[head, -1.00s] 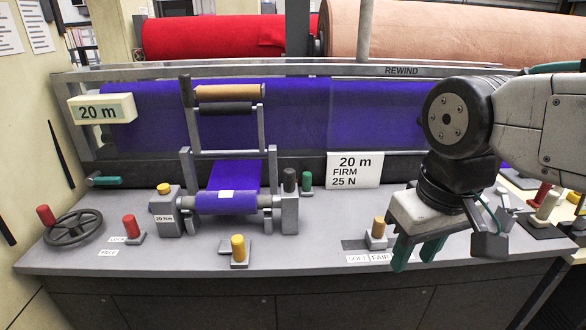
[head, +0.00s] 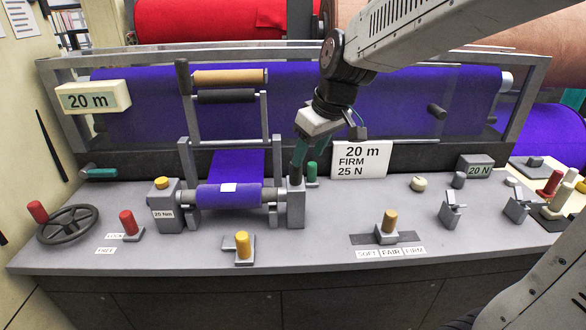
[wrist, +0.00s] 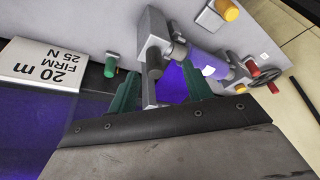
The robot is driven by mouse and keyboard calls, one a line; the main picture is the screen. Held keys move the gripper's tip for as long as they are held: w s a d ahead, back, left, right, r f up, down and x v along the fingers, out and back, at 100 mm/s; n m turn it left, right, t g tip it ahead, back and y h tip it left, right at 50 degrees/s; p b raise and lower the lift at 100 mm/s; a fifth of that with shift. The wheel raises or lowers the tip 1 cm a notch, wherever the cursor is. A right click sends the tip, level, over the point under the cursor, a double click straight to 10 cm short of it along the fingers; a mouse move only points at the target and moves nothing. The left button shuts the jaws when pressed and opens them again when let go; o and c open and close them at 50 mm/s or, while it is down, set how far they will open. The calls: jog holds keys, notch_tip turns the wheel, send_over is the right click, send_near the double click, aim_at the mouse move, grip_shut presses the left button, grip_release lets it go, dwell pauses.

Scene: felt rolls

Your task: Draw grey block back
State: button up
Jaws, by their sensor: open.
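The grey block (head: 296,210) stands at the right end of the small blue roll (head: 230,197) on the bench, with a dark upright knob on top. In the wrist view the block (wrist: 152,24) is ahead, with the dark knob (wrist: 154,62) between the lines of my two green fingers. My gripper (head: 306,156) is open above the block, its fingers pointing down around the knob's height. It also shows in the wrist view (wrist: 160,82). The head view partly merges the knob with my fingers, so contact cannot be told.
A green knob (head: 312,172) stands close behind and right of the block. The "20 m FIRM 25 N" card (head: 360,160) is to the right. A yellow knob (head: 242,245) stands in front; another yellow-topped lever (head: 389,222) is right. Bench between them is clear.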

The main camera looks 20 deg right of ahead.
aim_at(294, 168)
jog(key=shift+n, duration=0.3)
jog(key=w+f, duration=0.2)
jog(key=w+a+f, duration=0.1)
jog(key=w+f, duration=0.1)
jog(key=f, duration=0.1)
jog(key=w+f, duration=0.2)
jog(key=f, duration=0.1)
jog(key=shift+w+a+f, duration=0.1)
jog(key=shift+w+a, duration=0.05)
